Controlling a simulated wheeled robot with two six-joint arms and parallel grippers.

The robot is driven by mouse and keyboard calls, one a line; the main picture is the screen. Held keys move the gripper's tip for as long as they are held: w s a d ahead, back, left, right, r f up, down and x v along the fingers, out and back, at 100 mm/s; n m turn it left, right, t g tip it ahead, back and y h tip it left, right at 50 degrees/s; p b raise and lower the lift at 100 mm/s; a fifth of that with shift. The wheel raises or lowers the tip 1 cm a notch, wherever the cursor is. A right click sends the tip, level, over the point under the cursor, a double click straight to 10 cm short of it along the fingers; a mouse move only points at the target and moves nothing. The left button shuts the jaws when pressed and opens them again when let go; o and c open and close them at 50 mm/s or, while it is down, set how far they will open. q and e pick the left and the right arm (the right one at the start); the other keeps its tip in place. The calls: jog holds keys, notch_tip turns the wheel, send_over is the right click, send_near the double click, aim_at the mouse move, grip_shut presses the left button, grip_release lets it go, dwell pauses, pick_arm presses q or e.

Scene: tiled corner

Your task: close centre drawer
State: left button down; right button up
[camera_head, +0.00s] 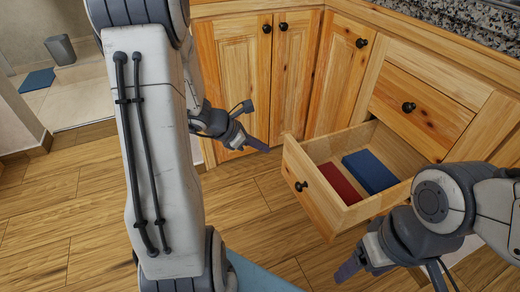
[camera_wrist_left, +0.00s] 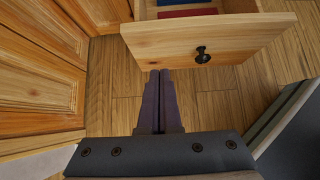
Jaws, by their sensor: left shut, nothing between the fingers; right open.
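A wooden drawer (camera_head: 312,190) stands pulled out from the cabinet, below a closed drawer. Its black knob (camera_head: 301,186) is on the front panel; a red block (camera_head: 339,183) and a blue block (camera_head: 369,171) lie inside. The drawer front (camera_wrist_left: 240,38) and knob (camera_wrist_left: 202,54) also show in the left wrist view. My left gripper (camera_head: 262,147) is shut and empty, just left of the drawer's front corner; its fingertips (camera_wrist_left: 159,73) appear near the front's lower edge, contact unclear. My right gripper (camera_head: 393,274) is open in front of the drawer's right side, partly cut off by the frame.
The closed drawer (camera_head: 425,103) above and cabinet doors (camera_head: 240,75) stand behind, under a granite counter (camera_head: 475,22). Wooden floor (camera_head: 55,220) is clear at left. A grey bin (camera_head: 60,49) and blue mat (camera_head: 37,80) are far off at the upper left.

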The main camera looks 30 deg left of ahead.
aim_at(294, 152)
pick_arm(q)
jog(key=w+d+f+b, duration=0.1)
jog(key=w, duration=0.1)
jog(key=w+d+f+b, duration=0.1)
jog(key=w+d, duration=0.1)
jog(key=w+d+f+b, duration=0.1)
jog(key=w+d+f, duration=0.1)
jog(key=shift+w, duration=0.15)
jog(key=shift+w, duration=0.1)
